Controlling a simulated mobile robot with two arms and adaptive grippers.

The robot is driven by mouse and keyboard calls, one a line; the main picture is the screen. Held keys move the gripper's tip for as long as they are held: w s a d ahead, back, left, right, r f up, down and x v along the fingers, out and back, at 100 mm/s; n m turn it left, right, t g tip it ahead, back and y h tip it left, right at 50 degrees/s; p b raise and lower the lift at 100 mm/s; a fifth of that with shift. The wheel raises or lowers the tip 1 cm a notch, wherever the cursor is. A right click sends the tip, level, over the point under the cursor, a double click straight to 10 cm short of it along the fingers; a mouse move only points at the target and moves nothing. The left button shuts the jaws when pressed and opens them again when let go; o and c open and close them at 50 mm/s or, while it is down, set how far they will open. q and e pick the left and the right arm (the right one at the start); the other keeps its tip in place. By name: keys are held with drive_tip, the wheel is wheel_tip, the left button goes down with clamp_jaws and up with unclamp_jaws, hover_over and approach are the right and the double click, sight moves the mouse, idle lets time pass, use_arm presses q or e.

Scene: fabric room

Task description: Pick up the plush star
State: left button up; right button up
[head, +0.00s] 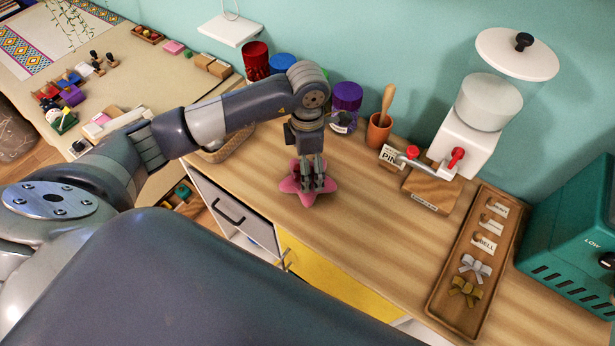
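The pink plush star (308,197) lies on the wooden counter (355,220), near its front edge. My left gripper (313,185) points straight down over the middle of the star, with its fingers at or against the plush. The fingers hide the star's centre. How far apart the fingertips are, and whether they grip the fabric, is too small to tell. The star appears to rest on the counter. My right gripper is not in view.
Behind the gripper stand red (256,60), blue (283,64) and purple (346,97) containers. A terracotta pot (379,130), a white dispenser (468,125), a wooden tray (440,288) and a teal machine (572,240) stand to the right. Counter right of the star is clear.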

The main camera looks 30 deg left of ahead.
use_arm(q)
drive_tip(key=shift+f, duration=0.2)
drive_tip(key=c, duration=1.4)
drive_tip(key=shift+o, duration=0.2)
drive_tip(key=shift+r, duration=0.15)
drive_tip(key=shift+w+r+b, duration=0.1)
drive_tip(key=shift+r+b, duration=0.4)
drive_tip(key=shift+r, duration=0.4)
drive_tip(key=shift+r+b, duration=0.3)
drive_tip(key=shift+r, duration=0.45)
drive_tip(key=s+d+r+b, duration=0.1)
drive_tip(key=s+d+b, duration=0.2)
drive_tip(key=s+d, duration=0.8)
drive_tip(key=shift+s+d+r, duration=0.15)
drive_tip(key=shift+s+r, duration=0.1)
